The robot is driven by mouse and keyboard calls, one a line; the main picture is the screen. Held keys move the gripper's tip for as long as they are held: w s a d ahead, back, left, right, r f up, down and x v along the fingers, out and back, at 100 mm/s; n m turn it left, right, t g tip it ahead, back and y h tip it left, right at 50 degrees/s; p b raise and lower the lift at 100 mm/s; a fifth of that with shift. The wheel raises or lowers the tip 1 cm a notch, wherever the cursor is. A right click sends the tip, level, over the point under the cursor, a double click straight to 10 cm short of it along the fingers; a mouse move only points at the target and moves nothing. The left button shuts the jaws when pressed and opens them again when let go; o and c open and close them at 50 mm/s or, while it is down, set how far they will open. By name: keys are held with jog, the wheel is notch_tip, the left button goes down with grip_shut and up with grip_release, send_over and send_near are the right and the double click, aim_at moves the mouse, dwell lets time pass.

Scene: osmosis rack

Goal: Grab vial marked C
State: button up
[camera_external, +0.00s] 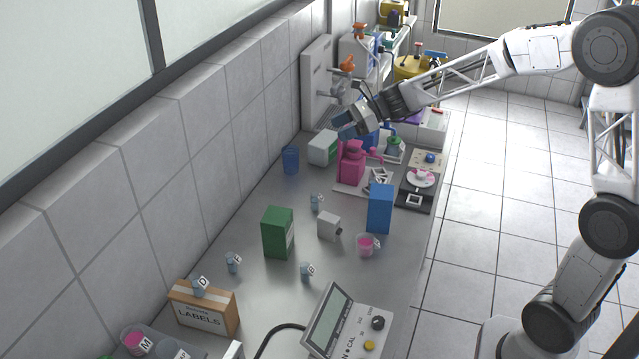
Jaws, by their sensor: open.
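Several small grey-blue vials with white letter tags stand about the steel bench. One vial (316,203) is near the bench's middle, one (232,264) is left of the green box, and one (306,273) is in front of it. The other letters are too small to read surely, so I cannot tell which is C. My gripper (345,124) is open, high over the back of the bench, apart from all these vials. Its blue fingertips point left, and no held object shows.
A green box (278,233), blue box (380,209), small white box (328,226) and pink-filled cup (364,245) stand mid-bench. A labels box (203,311) and a scale (345,325) are at the front. Bare steel lies between.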

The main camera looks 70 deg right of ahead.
send_near(319, 195)
jog(key=x, duration=0.2)
jog(key=shift+w+a+f, duration=0.25)
jog(key=shift+x, duration=1.3)
jog(key=shift+w+f, duration=0.1)
jog(key=shift+x, duration=2.5)
jog(key=c, duration=1.1)
